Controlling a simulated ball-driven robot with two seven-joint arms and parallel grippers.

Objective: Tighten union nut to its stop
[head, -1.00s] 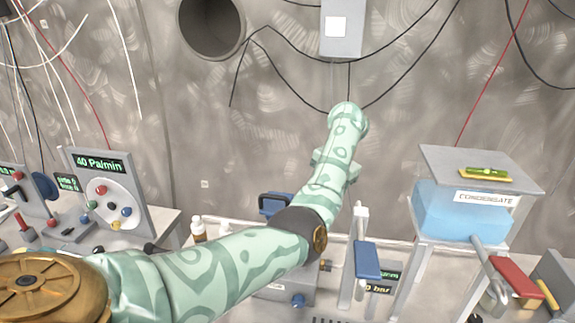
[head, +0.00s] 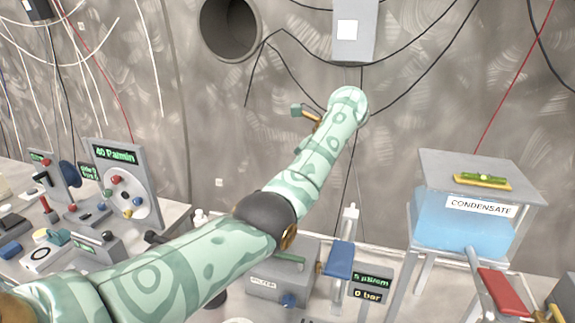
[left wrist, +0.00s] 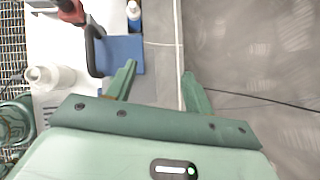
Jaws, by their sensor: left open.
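I cannot make out the union nut in either view. My left arm crosses the head view from the lower left, and its far end is raised in front of the steel wall. A teal and gold part beside that end seems to belong to my left gripper. In the left wrist view the left gripper (left wrist: 160,76) has its two fingers apart with nothing between them. A bent dark pipe or handle (left wrist: 93,50) with a red part lies beyond the left finger, next to a blue pad (left wrist: 123,55). My right gripper is not in view.
A gauge panel (head: 124,180) stands left. A white bottle (left wrist: 48,77) is near the gripper.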

